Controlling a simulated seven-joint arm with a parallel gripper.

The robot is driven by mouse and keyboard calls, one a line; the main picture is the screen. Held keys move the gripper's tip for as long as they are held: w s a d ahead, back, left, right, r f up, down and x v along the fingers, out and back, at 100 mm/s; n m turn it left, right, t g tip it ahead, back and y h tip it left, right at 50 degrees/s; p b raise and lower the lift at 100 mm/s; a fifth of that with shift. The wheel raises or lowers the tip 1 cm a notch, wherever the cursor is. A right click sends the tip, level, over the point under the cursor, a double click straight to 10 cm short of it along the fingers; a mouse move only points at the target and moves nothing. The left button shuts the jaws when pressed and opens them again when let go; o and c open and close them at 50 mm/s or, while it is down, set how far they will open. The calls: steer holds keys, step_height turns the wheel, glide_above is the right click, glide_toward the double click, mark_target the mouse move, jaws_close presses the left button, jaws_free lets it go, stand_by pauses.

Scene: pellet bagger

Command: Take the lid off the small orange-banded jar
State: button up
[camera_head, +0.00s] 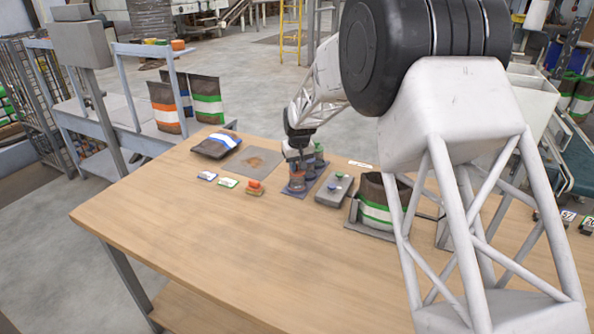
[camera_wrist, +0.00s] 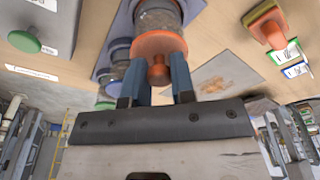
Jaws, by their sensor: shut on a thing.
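The small orange-banded jar (camera_head: 297,183) stands at the front of a row of jars on a dark blue mat (camera_head: 290,193). In the wrist view its grey body (camera_wrist: 157,14) shows behind a wide orange lid (camera_wrist: 160,43) with an orange knob (camera_wrist: 158,72). My gripper (camera_wrist: 159,78) has its two blue fingers shut on the lid's knob. In the head view my gripper (camera_head: 297,160) is right above the jar. The lid lies up against the jar's top; I cannot tell whether there is a gap.
Other jars (camera_wrist: 118,52) stand close beside on the mat. A grey tray with knobs (camera_head: 334,190) and a green-striped bag in a holder (camera_head: 375,213) are on the right. An orange stamp (camera_head: 255,187), small cards (camera_head: 228,183) and a blue-striped bag (camera_head: 216,145) lie left. The table's front left is clear.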

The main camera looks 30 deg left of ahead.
steer(key=shift+r, duration=0.1)
steer(key=shift+r, duration=0.7)
step_height(320, 180, up, 2)
steer(key=shift+r, duration=0.1)
steer(key=s+d+r, duration=0.1)
steer(key=s+d, duration=0.8)
steer(key=s, duration=0.3)
steer(key=shift+s+d+r, duration=0.15)
steer(key=shift+s+d, duration=0.15)
steer(key=shift+s, duration=0.1)
steer(key=shift+w, duration=0.1)
steer(key=w+d, duration=0.3)
steer(key=w, duration=0.8)
steer(key=w+d+f, duration=0.1)
steer(key=w+d, duration=0.2)
steer(key=w, duration=0.8)
steer(key=w+d, duration=0.3)
steer(key=w, duration=0.8)
steer(key=shift+d+f, duration=0.2)
steer(key=shift+f, duration=0.2)
